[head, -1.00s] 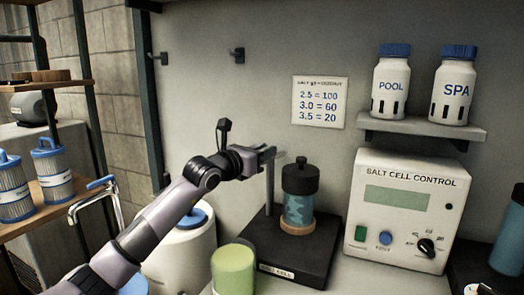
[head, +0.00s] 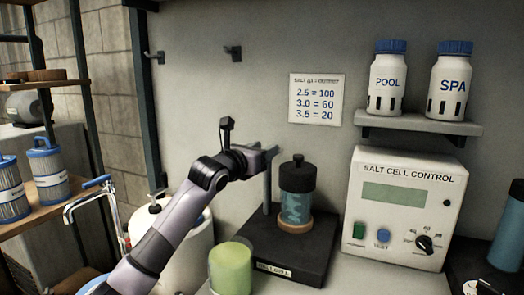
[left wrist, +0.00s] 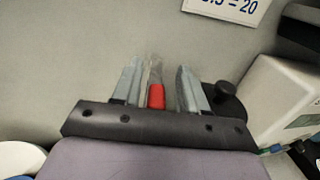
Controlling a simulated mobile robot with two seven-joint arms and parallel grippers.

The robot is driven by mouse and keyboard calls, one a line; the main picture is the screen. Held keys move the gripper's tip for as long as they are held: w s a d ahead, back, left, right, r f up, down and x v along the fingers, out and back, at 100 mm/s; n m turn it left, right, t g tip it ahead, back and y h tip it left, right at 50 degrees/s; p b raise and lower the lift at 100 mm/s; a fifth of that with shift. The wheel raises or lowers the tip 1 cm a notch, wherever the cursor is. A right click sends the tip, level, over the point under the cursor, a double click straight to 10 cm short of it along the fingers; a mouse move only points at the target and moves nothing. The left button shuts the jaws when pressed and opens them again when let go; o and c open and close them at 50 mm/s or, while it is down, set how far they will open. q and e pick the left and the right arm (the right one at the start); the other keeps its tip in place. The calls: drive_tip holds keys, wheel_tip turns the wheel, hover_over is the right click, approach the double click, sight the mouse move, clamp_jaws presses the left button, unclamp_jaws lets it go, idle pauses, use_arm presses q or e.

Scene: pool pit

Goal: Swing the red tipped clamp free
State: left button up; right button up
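The clamp's red tip (left wrist: 156,96) shows in the left wrist view between the two grey fingers of my left gripper (left wrist: 160,85), with a visible gap to the right finger. The gripper looks open around it. In the head view my left gripper (head: 272,154) is at the post (head: 267,192) on the dark stand (head: 285,245), left of the black-capped clear cell (head: 296,205). The red tip is hidden there behind the gripper. The cell stands upright on a tan ring. My right gripper is not in view.
The salt cell control box (head: 402,208) stands right of the stand. A green cup (head: 231,270) is in front of it, at left. A shelf (head: 420,126) above holds two white bottles (head: 387,82). The wall behind carries a sign (head: 317,100).

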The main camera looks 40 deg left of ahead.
use_arm(q)
drive_tip(key=shift+s, duration=0.1)
drive_tip(key=shift+s, duration=0.35)
drive_tip(key=s+d+b, duration=0.1)
drive_tip(key=s+b, duration=0.1)
drive_tip(key=s, duration=0.4)
drive_tip(key=shift+s, duration=0.2)
idle(0.3)
